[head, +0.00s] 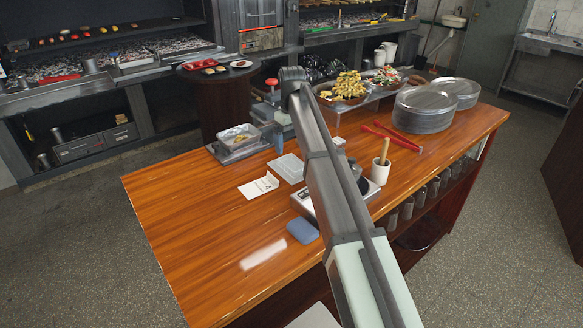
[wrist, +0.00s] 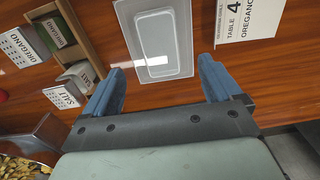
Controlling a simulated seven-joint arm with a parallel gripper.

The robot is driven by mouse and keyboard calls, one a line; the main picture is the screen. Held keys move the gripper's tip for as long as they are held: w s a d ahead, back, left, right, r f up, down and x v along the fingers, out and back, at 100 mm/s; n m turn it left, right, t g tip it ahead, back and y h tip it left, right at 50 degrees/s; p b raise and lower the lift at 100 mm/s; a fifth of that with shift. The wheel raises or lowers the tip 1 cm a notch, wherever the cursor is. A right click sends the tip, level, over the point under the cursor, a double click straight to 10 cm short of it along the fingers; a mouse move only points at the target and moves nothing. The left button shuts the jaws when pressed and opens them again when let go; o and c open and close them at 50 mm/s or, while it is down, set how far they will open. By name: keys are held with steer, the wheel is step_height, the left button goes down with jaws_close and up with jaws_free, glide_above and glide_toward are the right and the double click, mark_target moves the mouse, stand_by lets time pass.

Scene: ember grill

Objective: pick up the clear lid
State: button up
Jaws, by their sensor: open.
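The clear lid (head: 288,168) lies flat on the wooden counter, left of my arm in the head view. In the wrist view the clear lid (wrist: 182,62) is a see-through rectangle with a raised inner panel, near the top middle. My gripper (wrist: 160,70) is open and empty, with its blue fingers spread to either side of the lid's near edge in the picture. The lid appears apart from both fingers. In the head view my gripper (head: 280,140) hangs above the counter behind the lid, partly hidden by my arm.
A printed card (head: 258,186) reading "TABLE 4 OREGANO" lies beside the lid. A clear container (head: 240,135) stands behind it. A wooden rack (wrist: 82,45) with labelled boxes is left in the wrist view. A blue sponge (head: 302,231) lies nearer. The counter's left side is clear.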

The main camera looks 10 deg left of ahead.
mark_target(292, 162)
steer(key=shift+f, duration=3.6)
steer(key=shift+c, duration=0.3)
steer(key=c, duration=1.1)
